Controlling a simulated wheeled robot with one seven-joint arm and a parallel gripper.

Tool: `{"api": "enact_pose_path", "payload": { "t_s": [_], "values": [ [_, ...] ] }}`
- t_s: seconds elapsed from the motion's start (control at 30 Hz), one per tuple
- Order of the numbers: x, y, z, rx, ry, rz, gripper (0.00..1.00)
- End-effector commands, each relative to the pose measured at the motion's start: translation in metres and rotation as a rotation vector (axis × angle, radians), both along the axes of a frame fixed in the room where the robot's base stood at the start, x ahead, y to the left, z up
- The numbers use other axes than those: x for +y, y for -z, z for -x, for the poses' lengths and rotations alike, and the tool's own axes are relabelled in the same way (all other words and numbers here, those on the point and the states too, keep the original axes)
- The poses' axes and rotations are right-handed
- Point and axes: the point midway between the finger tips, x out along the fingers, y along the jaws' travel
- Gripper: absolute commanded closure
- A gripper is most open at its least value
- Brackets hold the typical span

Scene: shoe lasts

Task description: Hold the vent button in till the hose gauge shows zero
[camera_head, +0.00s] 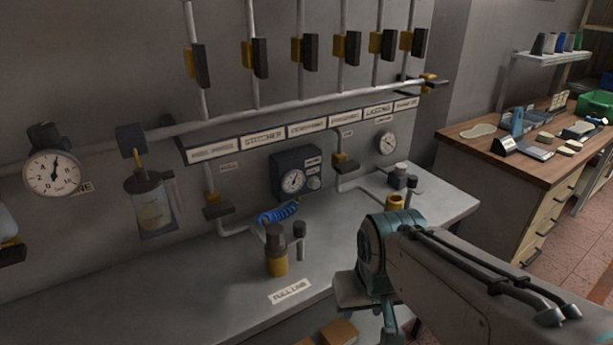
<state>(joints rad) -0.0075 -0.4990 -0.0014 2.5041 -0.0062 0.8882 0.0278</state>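A dark wall box holds a small round gauge (293,181) and a pale round knob or button (314,183). A blue coiled hose (278,214) lies below the box. Another round gauge (387,143) is on the wall to the right, and a large one (53,173) hangs at far left. Their needles are too small to read surely, except that the large one points nearly straight up. No label marks a vent button legibly. My gripper (362,305) is in front of the bench edge, apart from these things; its fingertips are unclear.
A black-and-yellow fitting (276,252) and a dark post (300,240) stand on the grey bench (215,270). More fittings (397,201) stand at its right end. Pipes with several valves (348,47) run above. A wooden workbench (490,160) is at right.

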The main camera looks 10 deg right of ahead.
Motion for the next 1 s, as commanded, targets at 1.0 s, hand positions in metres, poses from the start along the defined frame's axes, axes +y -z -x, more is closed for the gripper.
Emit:
{"api": "enact_pose_path", "payload": {
  "t_s": [1.0],
  "values": [
    [0.0,0.0,0.0,0.0,0.0,0.0,1.0]
  ]
}}
